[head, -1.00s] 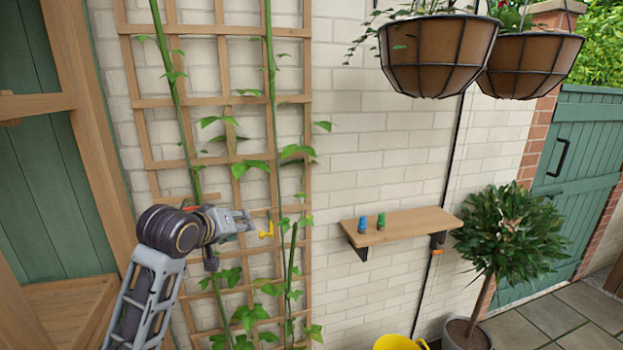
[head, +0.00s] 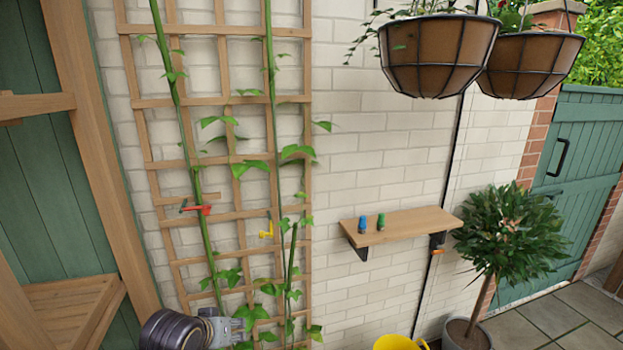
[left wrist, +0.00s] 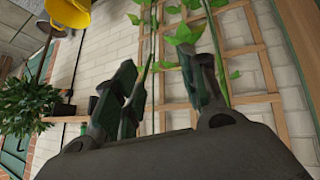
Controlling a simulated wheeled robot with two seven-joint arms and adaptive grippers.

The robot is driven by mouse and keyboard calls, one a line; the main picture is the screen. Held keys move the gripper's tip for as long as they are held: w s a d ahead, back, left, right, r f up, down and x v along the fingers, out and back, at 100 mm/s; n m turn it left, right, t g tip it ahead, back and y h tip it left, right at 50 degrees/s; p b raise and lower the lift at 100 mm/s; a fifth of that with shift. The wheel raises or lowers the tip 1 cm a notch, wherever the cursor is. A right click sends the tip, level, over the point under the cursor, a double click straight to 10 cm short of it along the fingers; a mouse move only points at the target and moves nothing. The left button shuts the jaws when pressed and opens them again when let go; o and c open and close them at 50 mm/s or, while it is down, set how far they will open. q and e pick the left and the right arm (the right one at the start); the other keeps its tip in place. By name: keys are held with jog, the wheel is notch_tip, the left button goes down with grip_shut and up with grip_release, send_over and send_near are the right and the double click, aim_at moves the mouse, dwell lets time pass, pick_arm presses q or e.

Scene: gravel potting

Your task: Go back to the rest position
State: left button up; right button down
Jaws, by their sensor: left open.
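My left gripper (head: 232,327) is low at the bottom of the head view, in front of the lower part of the wooden trellis (head: 222,102). Its two fingers also show in the left wrist view (left wrist: 165,95), apart and with nothing between them. A red clip (head: 197,210) sits at the left climbing stem on the trellis, with the gripper well below it. My right gripper is not in view.
A wall shelf (head: 410,226) holds a blue (head: 363,223) and a green (head: 380,221) small item. Two hanging baskets (head: 437,52) are at the upper right. A yellow bucket (head: 398,343) and a potted tree (head: 508,230) stand at lower right. A wooden frame (head: 95,150) is at left.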

pick_arm(q)
jog(key=s+a+f+m+g+y, duration=0.1)
jog(key=s+f+m+g, duration=0.1)
jog(key=s+f, duration=0.65)
jog(key=s+a+f+m+g, duration=0.15)
jog(key=s+f, duration=0.35)
jog(key=s, duration=0.6)
notch_tip(320, 180, down, 32)
jog(key=s+f+g, duration=0.1)
jog(key=s+g, duration=0.1)
jog(key=s+a+f, duration=0.2)
jog(key=s+f, duration=0.8)
jog(key=s, duration=0.1)
jog(key=s+a+f+g, duration=0.1)
jog(key=s+a+f, duration=0.1)
jog(key=s+f, duration=0.7)
jog(key=shift+s+f+y, duration=0.3)
jog(key=shift+s+f, duration=0.1)
jog(key=shift+s, duration=0.85)
